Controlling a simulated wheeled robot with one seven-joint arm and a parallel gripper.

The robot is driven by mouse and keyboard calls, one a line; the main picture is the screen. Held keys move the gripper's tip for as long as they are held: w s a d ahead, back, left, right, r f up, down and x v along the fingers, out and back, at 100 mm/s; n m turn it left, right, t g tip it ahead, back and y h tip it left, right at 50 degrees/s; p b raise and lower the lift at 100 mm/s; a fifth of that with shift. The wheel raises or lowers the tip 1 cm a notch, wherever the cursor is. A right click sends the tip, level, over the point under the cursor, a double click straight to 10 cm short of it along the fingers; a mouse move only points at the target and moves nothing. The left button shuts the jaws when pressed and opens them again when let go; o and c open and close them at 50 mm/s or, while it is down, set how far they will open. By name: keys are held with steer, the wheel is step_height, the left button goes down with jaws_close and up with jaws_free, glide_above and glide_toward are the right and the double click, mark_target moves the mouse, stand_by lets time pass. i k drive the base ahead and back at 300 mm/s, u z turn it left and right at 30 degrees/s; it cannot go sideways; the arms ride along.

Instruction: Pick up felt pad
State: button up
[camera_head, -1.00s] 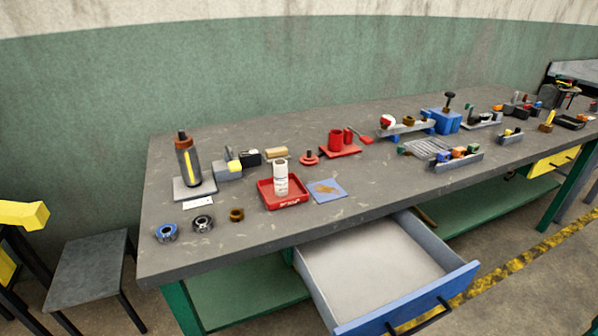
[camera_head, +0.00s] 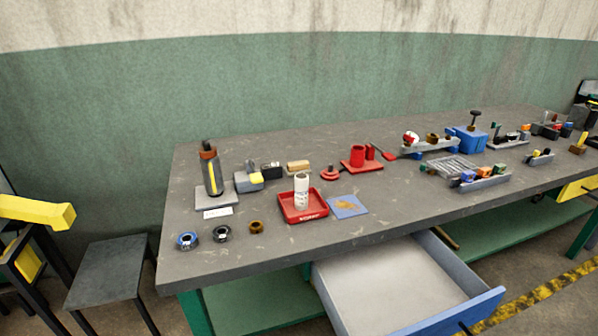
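A flat blue square (camera_head: 347,207) with a brownish patch lies on the grey workbench (camera_head: 270,262) near its front edge, just right of a red tray (camera_head: 304,216). It may be the felt pad, but I cannot tell for sure. A tan block (camera_head: 298,167) lies farther back, behind the red tray. My gripper is not in view, so nothing shows it near these things.
A white bottle (camera_head: 301,192) stands in the red tray. A dark bottle (camera_head: 211,172) stands on a grey plate at the left. Several rings lie along the front left. An open drawer (camera_head: 395,285) juts out below the bench. A stool (camera_head: 108,270) stands left of it.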

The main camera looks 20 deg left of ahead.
mark_target(292, 169)
steer(key=z, duration=2.4)
steer(key=k, duration=1.7)
steer(key=u, duration=2.4)
